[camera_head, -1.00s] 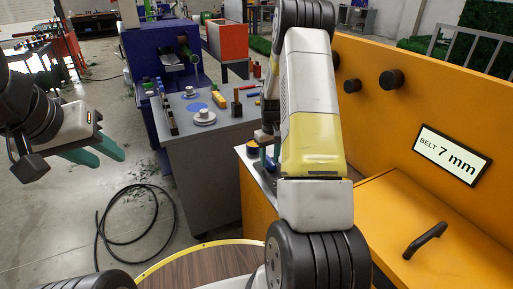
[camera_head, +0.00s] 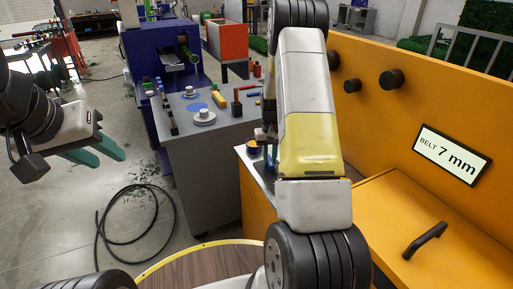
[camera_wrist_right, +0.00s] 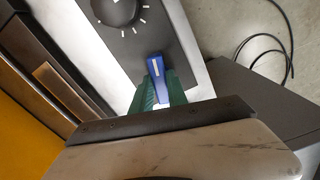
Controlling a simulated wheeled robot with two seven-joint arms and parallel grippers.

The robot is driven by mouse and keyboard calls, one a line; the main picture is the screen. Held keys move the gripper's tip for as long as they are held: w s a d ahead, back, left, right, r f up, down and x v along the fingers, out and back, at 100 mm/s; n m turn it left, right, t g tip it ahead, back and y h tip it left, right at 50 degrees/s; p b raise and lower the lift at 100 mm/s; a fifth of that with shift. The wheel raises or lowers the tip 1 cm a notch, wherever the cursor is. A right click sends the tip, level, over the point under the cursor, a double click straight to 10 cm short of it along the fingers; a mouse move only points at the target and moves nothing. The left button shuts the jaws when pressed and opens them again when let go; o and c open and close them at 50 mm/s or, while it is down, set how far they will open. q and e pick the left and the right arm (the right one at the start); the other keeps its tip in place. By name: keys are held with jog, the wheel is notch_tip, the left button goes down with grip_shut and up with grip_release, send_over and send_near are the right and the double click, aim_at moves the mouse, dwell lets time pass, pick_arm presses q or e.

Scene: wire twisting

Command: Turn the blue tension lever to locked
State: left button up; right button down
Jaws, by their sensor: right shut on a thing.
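The blue tension lever (camera_wrist_right: 157,74), with a white line on it, shows in the right wrist view on a dark grey plate (camera_wrist_right: 125,55). My right gripper (camera_wrist_right: 160,78) is shut on it, one green finger on each side. A black round knob (camera_wrist_right: 116,8) with white tick marks sits above the lever on the same plate. In the head view my right forearm hides most of the right gripper and the lever. My left gripper (camera_head: 110,157) hangs at the left of the head view, its teal fingers apart and empty.
The orange machine (camera_head: 395,140) with a "BELT 7 mm" sign (camera_head: 451,154) and black handle (camera_head: 425,240) stands at the right. A grey bench (camera_head: 205,150) with small parts stands behind. A black cable (camera_head: 135,225) lies coiled on the floor. A round wooden table (camera_head: 200,268) is in front.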

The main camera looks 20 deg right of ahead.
aim_at(270, 159)
jog(key=m, duration=1.1)
jog(key=shift+m, duration=1.9)
jog(key=c, duration=1.3)
grip_release()
notch_tip(270, 159, up, 8)
jog(key=shift+f, duration=0.1)
